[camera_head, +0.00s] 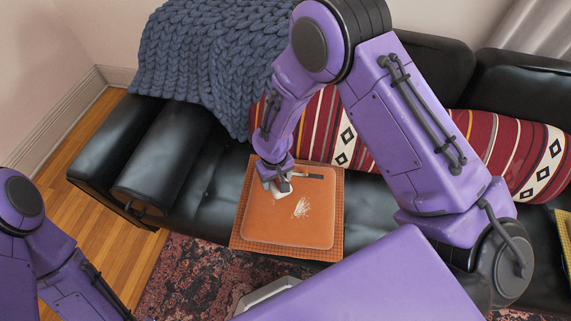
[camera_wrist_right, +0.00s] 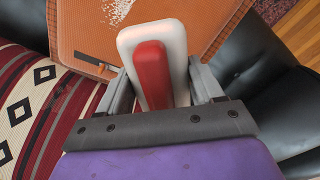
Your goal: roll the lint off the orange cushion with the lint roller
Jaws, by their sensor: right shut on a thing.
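The orange cushion (camera_head: 260,220) lies flat on the black sofa seat, with a clump of pale lint (camera_head: 302,208) near its middle. My right gripper (camera_head: 277,183) is over the cushion's back left part. It is shut on a white thing with a red strip, which I take to be the lint roller (camera_wrist_right: 152,75), seen close between the fingers. The cushion (camera_wrist_right: 95,30) and pale lint (camera_wrist_right: 116,8) also show in the wrist view. I cannot tell whether the roller touches the cushion. My left arm shows at the lower left; its gripper is out of view.
A dark strip (camera_head: 315,176) lies at the cushion's back right corner. A striped red pillow (camera_head: 325,130) is close behind. A blue knit throw (camera_head: 200,60) covers the sofa's back left. A patterned rug (camera_head: 185,280) is in front.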

